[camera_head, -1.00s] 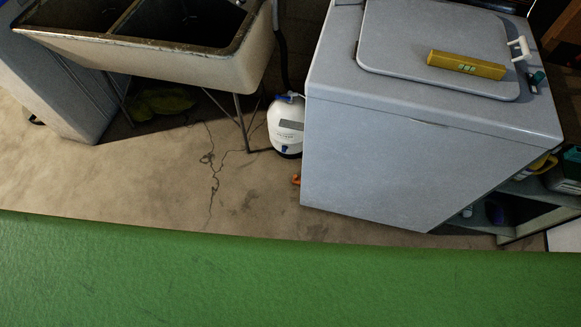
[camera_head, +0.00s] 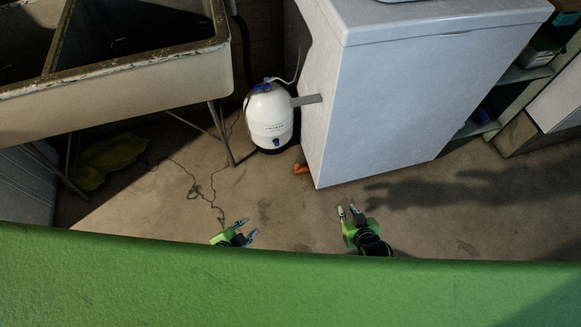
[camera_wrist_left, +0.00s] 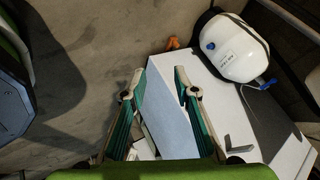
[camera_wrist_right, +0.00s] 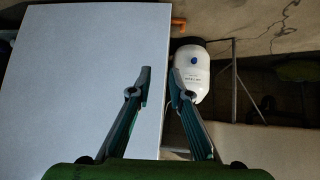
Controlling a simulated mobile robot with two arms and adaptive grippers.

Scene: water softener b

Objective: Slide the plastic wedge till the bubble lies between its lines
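A small orange piece (camera_head: 300,168), which looks like the plastic wedge, lies on the floor at the foot of the white appliance's (camera_head: 400,90) lower left corner. It also shows in the left wrist view (camera_wrist_left: 173,43) and the right wrist view (camera_wrist_right: 179,23). I cannot tell whether it touches the appliance's underside. My left gripper (camera_head: 250,228) is open and empty, low and left of the orange piece. My right gripper (camera_head: 347,210) is open and empty, right of it and nearer to me. The yellow level with the bubble is outside all current views.
A white tank (camera_head: 268,118) stands close behind the orange piece, beside the appliance. A stained double sink (camera_head: 150,80) on thin legs is at the left. Shelves (camera_head: 480,120) stand at the right. The floor (camera_head: 300,220) in front of the appliance is clear.

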